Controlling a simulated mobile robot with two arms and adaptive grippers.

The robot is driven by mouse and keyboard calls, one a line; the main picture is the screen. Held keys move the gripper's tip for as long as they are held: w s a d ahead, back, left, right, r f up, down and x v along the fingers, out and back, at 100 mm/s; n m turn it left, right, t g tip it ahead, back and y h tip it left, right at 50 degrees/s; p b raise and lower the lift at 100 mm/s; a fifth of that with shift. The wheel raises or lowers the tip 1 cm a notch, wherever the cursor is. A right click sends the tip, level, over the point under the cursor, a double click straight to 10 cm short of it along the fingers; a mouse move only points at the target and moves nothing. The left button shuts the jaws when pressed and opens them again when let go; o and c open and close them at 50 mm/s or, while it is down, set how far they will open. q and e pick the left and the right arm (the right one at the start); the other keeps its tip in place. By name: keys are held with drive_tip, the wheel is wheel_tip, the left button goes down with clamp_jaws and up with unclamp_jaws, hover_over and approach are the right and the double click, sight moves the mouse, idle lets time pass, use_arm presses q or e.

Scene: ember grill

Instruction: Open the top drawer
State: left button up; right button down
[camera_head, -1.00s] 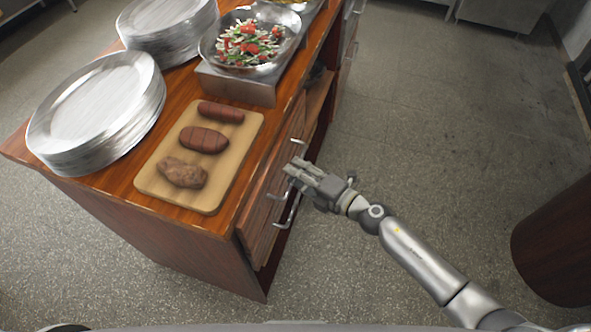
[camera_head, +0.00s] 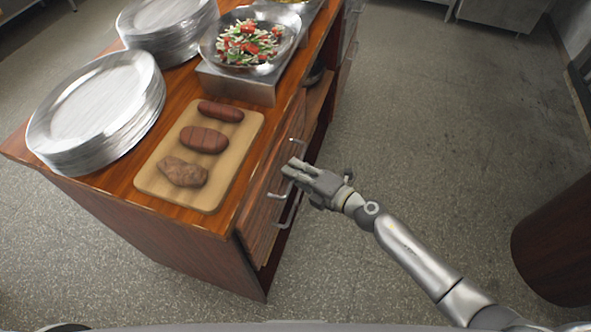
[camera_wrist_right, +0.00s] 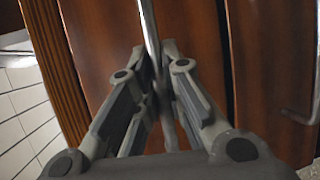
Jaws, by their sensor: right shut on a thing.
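The wooden cabinet's top drawer (camera_head: 256,203) is at its right side, under the counter edge, and looks closed or nearly so. Its metal bar handle (camera_head: 276,196) runs along the front. In the right wrist view the handle (camera_wrist_right: 148,22) passes down between my fingers. My right gripper (camera_head: 290,170) is shut on this handle, and its fingers (camera_wrist_right: 158,85) hide part of it. A lower drawer's handle (camera_head: 291,211) shows below, and also at the right of the wrist view (camera_wrist_right: 301,117). My left gripper is not in view.
On the counter (camera_head: 222,215) are a board (camera_head: 222,160) with meat pieces, plate stacks (camera_head: 95,110) and a salad bowl (camera_head: 210,47) on a metal stand. The floor (camera_head: 430,130) right of the cabinet is clear. A dark round wooden object (camera_head: 560,245) stands at far right.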

drive_tip(key=shift+d, duration=0.1)
drive_tip(key=s+d+b, duration=0.2)
drive_tip(key=s+d, duration=0.1)
drive_tip(key=d, duration=0.7)
drive_tip(key=s+d+b, duration=0.3)
drive_tip(key=s+d, duration=0.1)
drive_tip(key=d, duration=0.7)
drive_tip(key=shift+d, duration=0.3)
drive_tip(key=c, duration=1.5)
unclamp_jaws()
drive_tip(key=shift+s, duration=0.1)
drive_tip(key=v, duration=1.2)
